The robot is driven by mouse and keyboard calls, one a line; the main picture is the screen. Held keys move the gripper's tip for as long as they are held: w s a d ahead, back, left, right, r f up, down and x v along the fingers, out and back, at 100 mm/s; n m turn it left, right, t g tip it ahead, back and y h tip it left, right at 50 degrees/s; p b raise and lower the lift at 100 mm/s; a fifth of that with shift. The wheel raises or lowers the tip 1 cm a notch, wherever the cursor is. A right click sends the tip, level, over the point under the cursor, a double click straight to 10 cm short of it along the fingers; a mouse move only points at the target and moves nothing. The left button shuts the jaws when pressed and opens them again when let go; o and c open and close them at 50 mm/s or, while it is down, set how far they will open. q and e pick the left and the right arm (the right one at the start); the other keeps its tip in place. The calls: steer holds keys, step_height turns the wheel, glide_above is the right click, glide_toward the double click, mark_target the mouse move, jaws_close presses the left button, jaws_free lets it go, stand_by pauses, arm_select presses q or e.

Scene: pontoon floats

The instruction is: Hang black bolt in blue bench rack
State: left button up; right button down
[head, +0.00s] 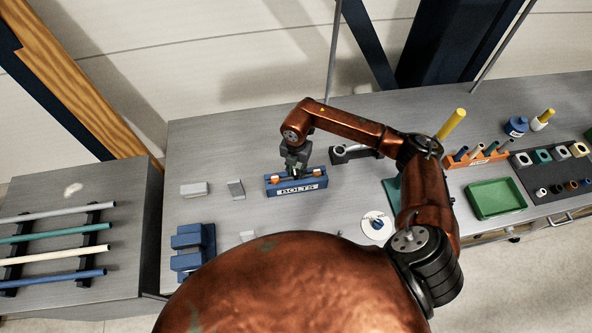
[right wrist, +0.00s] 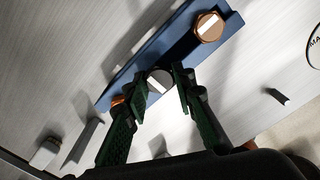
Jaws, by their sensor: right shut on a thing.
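The blue bench rack (head: 271,189), labelled BOLTS, stands on the grey bench in the middle of the head view. In the right wrist view the rack (right wrist: 180,38) runs diagonally, with a copper bolt (right wrist: 208,27) at one end and an orange one (right wrist: 118,101) partly hidden at the other. My right gripper (head: 298,171) is over the middle of the rack. Whether the bolt is seated in the rack is hidden.
Small grey blocks (head: 194,189) and a blue block stand (head: 188,240) are left of the rack. A dark holder (head: 350,153), a white disc (head: 377,227), a green tray (head: 496,198) and an orange rack (head: 478,160) stand to the right. Bare bench lies in front of the rack.

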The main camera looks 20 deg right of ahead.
mark_target(296, 172)
steer(key=shift+f+b, duration=0.6)
steer(key=shift+f, duration=0.35)
steer(key=c, duration=1.5)
jaws_free()
steer(key=shift+c, duration=0.2)
step_height(296, 172, up, 12)
